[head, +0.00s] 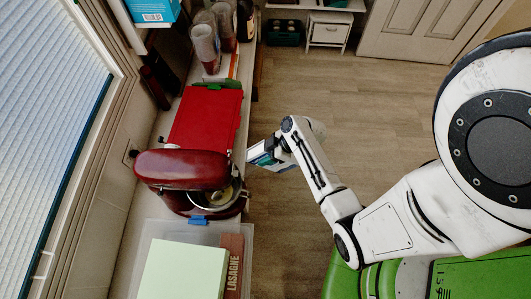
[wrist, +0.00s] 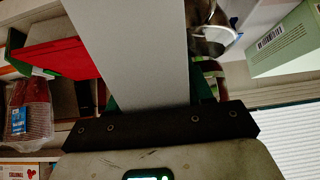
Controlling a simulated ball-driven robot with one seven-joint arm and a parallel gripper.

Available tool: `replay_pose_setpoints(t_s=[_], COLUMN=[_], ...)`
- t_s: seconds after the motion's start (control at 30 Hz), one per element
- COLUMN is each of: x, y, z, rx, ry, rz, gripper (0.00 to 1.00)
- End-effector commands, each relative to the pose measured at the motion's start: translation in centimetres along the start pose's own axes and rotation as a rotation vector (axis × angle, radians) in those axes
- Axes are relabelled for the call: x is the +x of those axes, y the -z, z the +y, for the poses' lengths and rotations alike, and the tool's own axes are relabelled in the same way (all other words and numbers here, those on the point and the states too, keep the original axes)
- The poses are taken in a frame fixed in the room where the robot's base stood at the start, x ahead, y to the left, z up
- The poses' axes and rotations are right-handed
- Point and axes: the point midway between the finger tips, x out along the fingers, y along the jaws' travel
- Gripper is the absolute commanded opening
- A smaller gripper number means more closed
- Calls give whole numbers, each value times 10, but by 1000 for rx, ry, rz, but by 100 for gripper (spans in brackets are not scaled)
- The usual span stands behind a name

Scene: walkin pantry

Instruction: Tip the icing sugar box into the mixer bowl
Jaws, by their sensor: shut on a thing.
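My gripper (head: 284,149) is shut on the icing sugar box (head: 265,156), a pale box with blue-green print, held just off the counter's right edge. In the wrist view the box (wrist: 135,50) is a plain pale panel rising between the fingers. The dark red mixer (head: 182,170) stands on the counter, left of the box. Its metal bowl (head: 236,194) is partly hidden under the mixer head. The bowl also shows in the wrist view (wrist: 213,42), right of the box. The box is apart from the bowl; its opening cannot be seen.
A red board (head: 205,118) lies behind the mixer. Stacked clear cups (head: 206,45) and a dark bottle (head: 245,22) stand farther back. In front are a pale green box (head: 183,270) and a lasagne box (head: 233,265). Open floor (head: 330,85) lies right of the counter.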

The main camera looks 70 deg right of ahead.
Motion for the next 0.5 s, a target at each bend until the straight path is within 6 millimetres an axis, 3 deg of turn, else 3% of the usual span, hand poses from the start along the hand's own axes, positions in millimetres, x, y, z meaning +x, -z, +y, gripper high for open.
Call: replay_pose_setpoints(t_s=[0.5], x=[-6], y=[8], z=[0], rx=[-2], ry=[1], rz=[-91], gripper=[11])
